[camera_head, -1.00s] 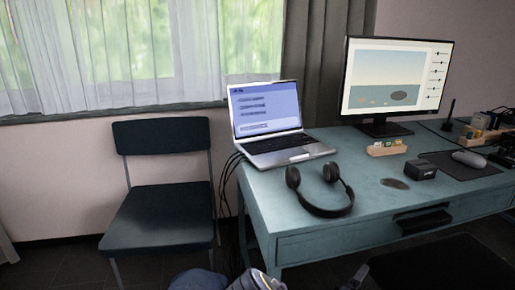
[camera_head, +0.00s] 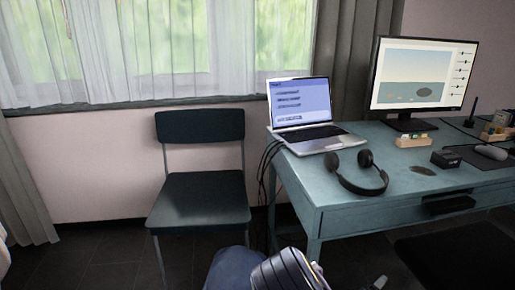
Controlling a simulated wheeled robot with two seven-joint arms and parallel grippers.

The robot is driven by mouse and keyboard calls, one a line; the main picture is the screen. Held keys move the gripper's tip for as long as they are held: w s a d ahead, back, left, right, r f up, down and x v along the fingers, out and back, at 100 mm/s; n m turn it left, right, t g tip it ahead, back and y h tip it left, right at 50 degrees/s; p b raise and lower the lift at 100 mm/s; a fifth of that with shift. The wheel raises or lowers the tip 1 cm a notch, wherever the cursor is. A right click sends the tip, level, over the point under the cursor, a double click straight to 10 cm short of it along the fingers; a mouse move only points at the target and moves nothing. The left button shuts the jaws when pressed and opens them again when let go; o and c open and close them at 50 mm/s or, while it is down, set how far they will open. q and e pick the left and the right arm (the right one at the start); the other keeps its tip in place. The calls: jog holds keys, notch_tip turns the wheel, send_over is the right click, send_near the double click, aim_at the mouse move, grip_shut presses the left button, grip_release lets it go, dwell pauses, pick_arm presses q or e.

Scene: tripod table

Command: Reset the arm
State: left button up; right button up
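Part of my own arm shows at the bottom middle of the head view, a dark, banded, rounded link below the desk's front left corner. A small grey tip, possibly part of my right gripper, shows at the bottom edge to its right, too little to tell its state. My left gripper's fingers cannot be made out. Nothing is seen held.
Cables hang by the desk's left side. Floor at the left is clear.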

jog(key=s+a+m+g+y, duration=0.3)
jog(key=a+m+y, duration=0.25)
jog(key=y, duration=0.25)
jog(key=s+a+r+m+y, duration=0.2)
jog(key=s+a+r+y, duration=0.45)
jog(key=r, duration=0.35)
jog(key=s+r+g+y, duration=0.1)
jog(key=s+r, duration=0.3)
jog(key=s, duration=0.5)
jog(key=s+r, duration=0.5)
jog(key=s, duration=0.4)
notch_tip(320, 180, up, 32)
jog(key=p, duration=3.3)
jog(key=shift+s+a+r+g, duration=0.25)
jog(key=shift+s+a+g, duration=0.05)
